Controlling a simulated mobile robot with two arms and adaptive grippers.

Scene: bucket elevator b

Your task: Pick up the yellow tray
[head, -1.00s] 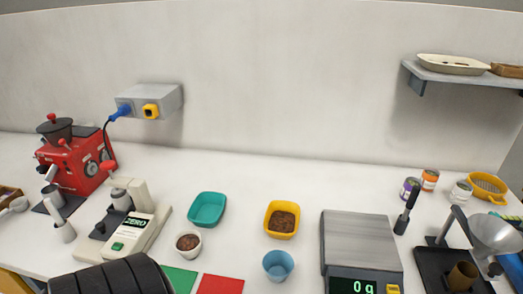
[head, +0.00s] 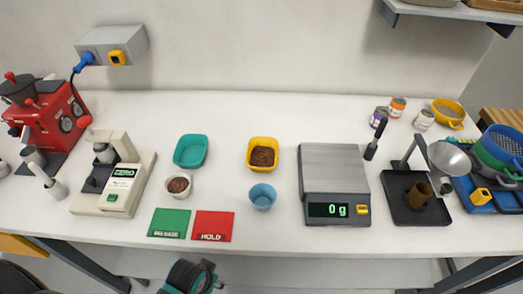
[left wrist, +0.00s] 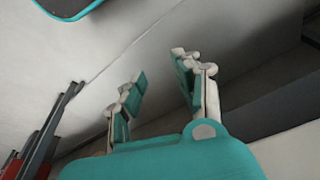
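The yellow tray (head: 251,163) stands upright near the middle of the white table in the head view, with brown grounds inside it. A small blue cup (head: 262,196) is just in front of it and the teal tray (head: 178,152) is to its left. My left gripper shows in the left wrist view (left wrist: 157,75) with its two fingers apart and nothing between them. A teal and black part of it, my left gripper (head: 195,280), shows low in the head view, below the table's front edge and apart from the yellow tray. My right gripper is out of view.
A scale reading 0 g (head: 334,160) stands right of the yellow tray. The table behind the trays is clear.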

